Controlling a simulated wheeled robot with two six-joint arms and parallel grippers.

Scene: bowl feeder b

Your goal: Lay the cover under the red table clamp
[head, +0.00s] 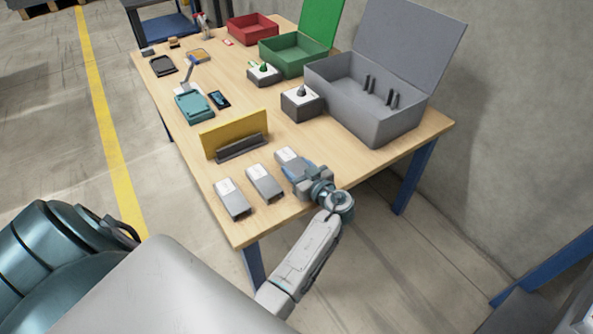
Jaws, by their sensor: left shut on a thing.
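My left gripper (302,176) is low over the near right part of the table and is shut on a grey block with a white end (286,155), the rightmost of three alike. The fingers partly hide it, and I cannot tell whether it still touches the table. I cannot tell for sure which piece is the cover. A small upright red and grey thing (204,24) at the table's far edge may be the red table clamp; it is too small to make out. My right gripper is not in view.
Two similar grey blocks, one in the middle (264,184) and one at the left (231,198), lie beside the gripper. A yellow panel (230,135) stands behind them. Open grey (372,128), green (283,56) and red (252,30) boxes line the right side. A teal device (194,107) lies mid-table.

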